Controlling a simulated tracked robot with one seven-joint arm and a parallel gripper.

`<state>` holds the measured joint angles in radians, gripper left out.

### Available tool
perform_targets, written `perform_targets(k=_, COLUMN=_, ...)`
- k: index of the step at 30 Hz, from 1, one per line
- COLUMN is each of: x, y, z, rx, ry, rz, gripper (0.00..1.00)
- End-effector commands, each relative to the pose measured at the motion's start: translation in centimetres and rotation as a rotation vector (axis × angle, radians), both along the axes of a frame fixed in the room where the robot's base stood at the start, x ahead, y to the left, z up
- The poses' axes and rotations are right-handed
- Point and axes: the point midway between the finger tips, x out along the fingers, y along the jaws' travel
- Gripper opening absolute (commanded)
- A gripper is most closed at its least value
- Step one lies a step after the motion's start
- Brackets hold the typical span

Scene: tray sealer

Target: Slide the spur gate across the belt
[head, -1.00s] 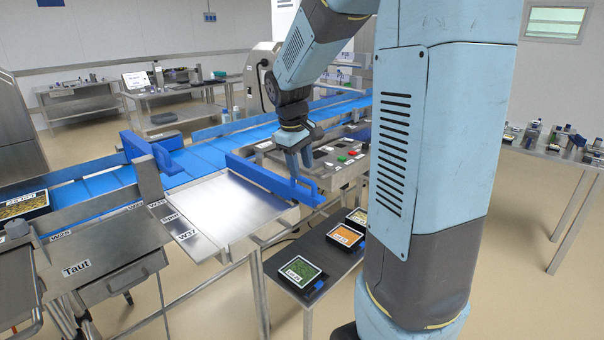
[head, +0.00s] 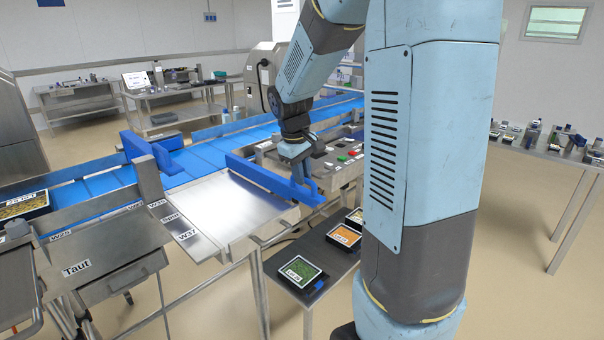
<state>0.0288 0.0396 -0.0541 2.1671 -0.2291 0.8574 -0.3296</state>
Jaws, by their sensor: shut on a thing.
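The spur gate looks to be the long blue bar (head: 262,177) lying along the right edge of the bare metal side plate (head: 222,206), beside the blue belt (head: 207,152). Its near right end carries a small blue upright piece. My gripper (head: 299,174) points down at this end and is shut on the blue bar. The fingertips are small and partly merge with the blue, so the exact contact is hard to see.
A blue upright guide (head: 152,150) stands across the belt at the left. A low dark table (head: 318,256) holds several labelled trays. The metal side plate is clear.

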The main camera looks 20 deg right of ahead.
Motion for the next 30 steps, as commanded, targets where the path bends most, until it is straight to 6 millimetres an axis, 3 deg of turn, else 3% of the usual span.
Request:
perform_targets(k=3, x=0.0, y=0.0, z=0.0, rx=0.001, ry=0.001, rz=0.001, gripper=0.0)
perform_targets(k=20, x=0.4, y=0.3, z=0.0, rx=0.001, ry=0.001, rz=0.002, gripper=0.0)
perform_targets(k=26, x=3.1, y=1.4, z=-0.1, rx=0.001, ry=0.0, rz=0.004, gripper=0.0)
perform_targets(k=30, x=6.5, y=2.7, z=-0.1, rx=0.001, ry=0.001, rz=0.002, gripper=0.0)
